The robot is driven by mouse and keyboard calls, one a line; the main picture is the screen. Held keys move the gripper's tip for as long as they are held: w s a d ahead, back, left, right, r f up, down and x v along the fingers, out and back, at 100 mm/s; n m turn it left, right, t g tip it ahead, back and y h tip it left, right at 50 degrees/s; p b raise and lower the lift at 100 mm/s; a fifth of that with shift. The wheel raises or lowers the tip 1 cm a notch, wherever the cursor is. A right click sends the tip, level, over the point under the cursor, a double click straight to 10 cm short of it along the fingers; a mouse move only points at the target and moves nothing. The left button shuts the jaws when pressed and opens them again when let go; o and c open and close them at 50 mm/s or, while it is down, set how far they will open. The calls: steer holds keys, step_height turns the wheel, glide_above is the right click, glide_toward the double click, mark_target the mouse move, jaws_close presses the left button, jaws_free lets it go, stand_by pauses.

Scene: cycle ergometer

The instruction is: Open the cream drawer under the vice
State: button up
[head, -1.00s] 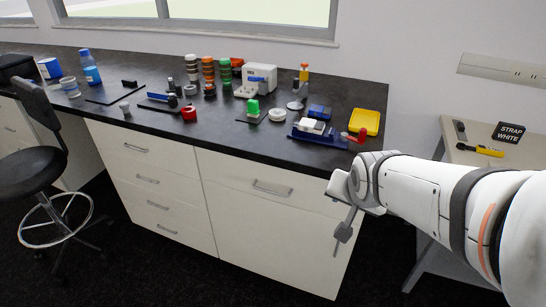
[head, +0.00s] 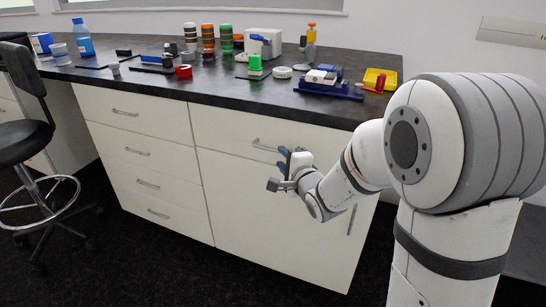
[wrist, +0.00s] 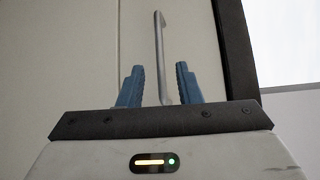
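The wide cream drawer (head: 222,136) is shut, at the top right of the cabinet under the dark worktop. Its grey bar handle (head: 264,145) is partly hidden by my gripper. A blue-based device with a red handle (head: 330,90), perhaps the vice, stands on the worktop above. My gripper (head: 280,168) is in front of the drawer by the handle's right part. In the wrist view my gripper (wrist: 158,85) is open, its blue fingers on either side of a bar handle (wrist: 161,55). I cannot tell whether they touch it.
A column of narrower drawers (head: 135,137) is on the left, all shut. A black stool (head: 25,140) stands at far left. A cupboard front with an upright handle (head: 351,219) is below the wide drawer. The dark worktop (head: 225,92) overhangs the drawers. The floor in front is clear.

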mark_target(275, 151)
steer(key=b+x, duration=0.1)
steer(key=x, duration=0.5)
steer(key=shift+w+a, duration=0.15)
steer(key=shift+w, duration=0.05)
jaws_close()
stand_by(0.4)
